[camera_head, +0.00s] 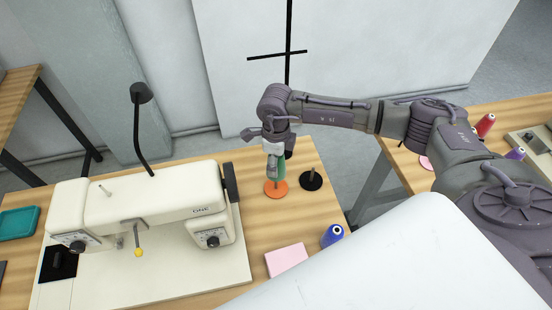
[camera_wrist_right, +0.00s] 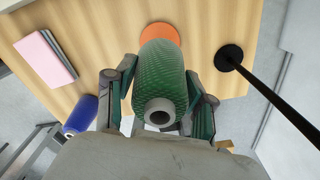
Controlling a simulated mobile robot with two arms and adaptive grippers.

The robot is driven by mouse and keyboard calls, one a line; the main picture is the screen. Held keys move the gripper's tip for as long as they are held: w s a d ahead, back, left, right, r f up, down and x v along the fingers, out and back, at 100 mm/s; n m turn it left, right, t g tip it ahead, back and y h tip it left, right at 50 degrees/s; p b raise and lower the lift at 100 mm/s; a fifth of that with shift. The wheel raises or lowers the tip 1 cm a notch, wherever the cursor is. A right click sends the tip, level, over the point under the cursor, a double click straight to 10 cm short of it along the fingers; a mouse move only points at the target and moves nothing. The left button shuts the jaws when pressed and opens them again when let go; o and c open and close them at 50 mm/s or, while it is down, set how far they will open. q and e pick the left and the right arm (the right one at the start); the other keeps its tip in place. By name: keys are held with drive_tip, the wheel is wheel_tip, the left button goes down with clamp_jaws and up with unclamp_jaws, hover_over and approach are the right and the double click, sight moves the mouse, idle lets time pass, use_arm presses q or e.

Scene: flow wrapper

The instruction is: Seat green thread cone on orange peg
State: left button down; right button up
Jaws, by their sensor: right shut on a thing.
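The green thread cone (camera_wrist_right: 161,80) is held between the fingers of my right gripper (camera_wrist_right: 158,100), which is shut on it. In the head view the cone (camera_head: 281,166) shows only in part behind my right gripper (camera_head: 274,160). The orange peg's round base (camera_head: 276,188) lies on the table just below the cone. The orange disc also shows in the right wrist view (camera_wrist_right: 160,31), partly covered by the cone. I cannot tell whether the cone touches the peg; the peg's shaft is hidden. My left gripper is not in view.
A black-based peg (camera_head: 311,180) stands just right of the orange one. A blue thread cone (camera_head: 332,236) and a pink block (camera_head: 287,260) are nearer the front. A cream sewing machine (camera_head: 150,215) fills the table's left side. A red cone (camera_head: 485,125) stands on the right table.

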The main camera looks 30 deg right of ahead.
drive_tip(key=shift+f+b, duration=1)
drive_tip(key=shift+f, duration=0.95)
drive_tip(key=shift+f+b, duration=1.45)
drive_tip(key=shift+f, duration=0.05)
drive_tip(key=o, duration=1.3)
drive_tip(key=shift+o, duration=0.2)
wheel_tip(320, 180, up, 12)
